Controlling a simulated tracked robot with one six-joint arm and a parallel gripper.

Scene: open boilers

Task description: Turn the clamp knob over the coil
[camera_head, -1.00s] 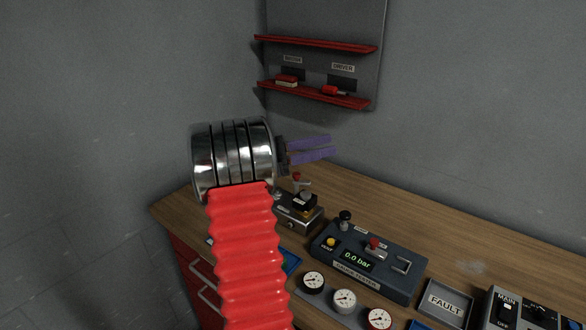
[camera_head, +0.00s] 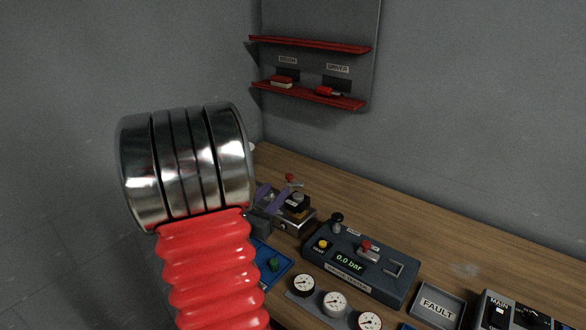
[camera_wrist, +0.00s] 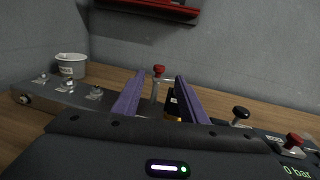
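A metal fixture (camera_head: 293,226) stands on the bench. On it is a black block, seemingly the coil (camera_head: 294,208), with a small grey knob (camera_head: 298,197) on top, likely the clamp knob. A red-topped post (camera_head: 290,179) rises just behind; its red top also shows in the wrist view (camera_wrist: 159,69). My gripper (camera_head: 277,195) is open and empty, its purple fingers beside the fixture's left part in the head view. In the wrist view my gripper (camera_wrist: 160,77) has the post between its fingertips in line of sight; the right finger mostly hides the block. Contact cannot be told.
A gauge tester (camera_head: 360,262) reading 0.0 bar stands to the right, with several gauges (camera_head: 334,303) in front. A blue tray (camera_head: 276,264) lies in front of the fixture. A fault tray (camera_head: 437,303) is further right. A white cup (camera_wrist: 71,66) is at the wrist view's left.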

